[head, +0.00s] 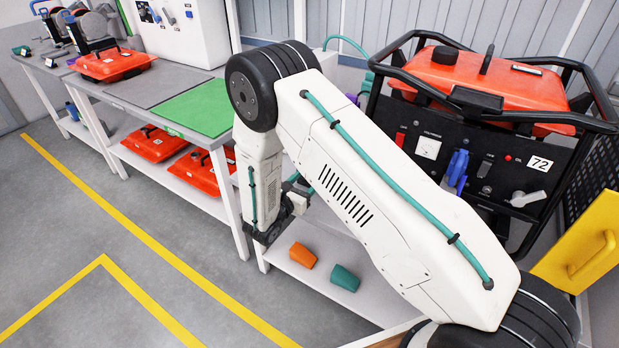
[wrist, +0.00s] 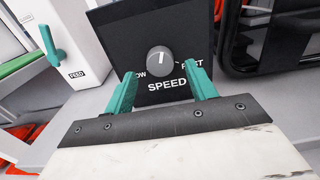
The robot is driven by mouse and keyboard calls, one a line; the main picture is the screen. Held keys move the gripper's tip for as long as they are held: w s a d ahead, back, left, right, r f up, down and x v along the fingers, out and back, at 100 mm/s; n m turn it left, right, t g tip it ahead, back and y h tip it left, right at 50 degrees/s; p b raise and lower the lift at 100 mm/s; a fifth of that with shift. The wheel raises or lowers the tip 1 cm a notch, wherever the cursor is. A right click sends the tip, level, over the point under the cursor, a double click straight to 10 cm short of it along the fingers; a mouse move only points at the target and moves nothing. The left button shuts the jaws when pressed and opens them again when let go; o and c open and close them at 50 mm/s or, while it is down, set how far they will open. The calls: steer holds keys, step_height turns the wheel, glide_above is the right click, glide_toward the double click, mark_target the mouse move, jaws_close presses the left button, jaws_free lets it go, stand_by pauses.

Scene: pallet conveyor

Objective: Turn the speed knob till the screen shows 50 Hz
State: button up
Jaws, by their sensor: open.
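The speed knob (wrist: 160,60) is a round grey dial on a black panel (wrist: 125,35), above the word SPEED, in the wrist view. Its white pointer line stands nearly straight up. The words for slow and fast beside it are partly covered by my fingers. My gripper (wrist: 161,75) is open, its two teal fingers on either side of and slightly below the knob in the picture. I cannot tell whether they touch the panel. No screen reading in Hz can be made out in either view. In the head view my arm hides the panel and knob.
A white box marked FEED (wrist: 60,40) with a teal lever (wrist: 53,48) stands left of the panel. In the head view, a red generator in a black frame (head: 405,75) labelled 72 stands at the right, near a yellow door (head: 585,245). Orange (head: 303,255) and teal (head: 345,278) blocks lie on a low shelf.

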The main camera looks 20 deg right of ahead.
steer(key=shift+x, duration=1.3)
steer(key=c, duration=1)
